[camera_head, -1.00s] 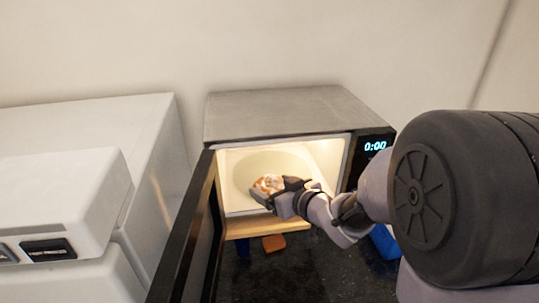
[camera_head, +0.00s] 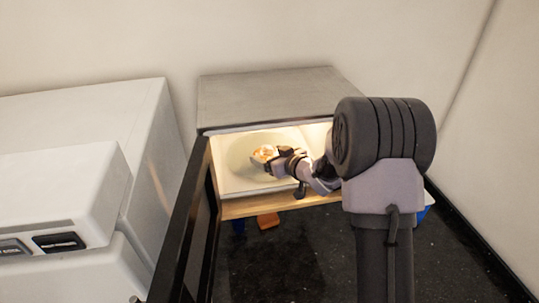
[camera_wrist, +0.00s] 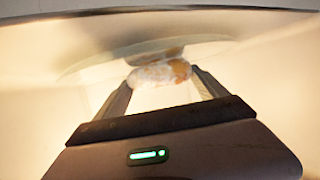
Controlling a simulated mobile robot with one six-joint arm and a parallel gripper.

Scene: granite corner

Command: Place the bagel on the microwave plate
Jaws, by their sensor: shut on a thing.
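The bagel (camera_head: 265,153), whitish with orange-brown patches, is inside the lit microwave (camera_head: 265,98). My gripper (camera_head: 275,160) reaches in through the open front and is shut on the bagel. In the wrist view the bagel (camera_wrist: 160,73) sits between the two fingertips (camera_wrist: 160,82). The pale round microwave plate (camera_head: 240,158) lies on the cavity floor around and behind the bagel in the head view. I cannot tell whether the bagel touches the plate.
The open microwave door (camera_head: 190,225) stands at the left of the opening. A white appliance (camera_head: 75,190) is farther left. An orange-brown item (camera_head: 268,220) lies on the dark counter (camera_head: 285,265) below the microwave's front edge. Cavity walls are close around my gripper.

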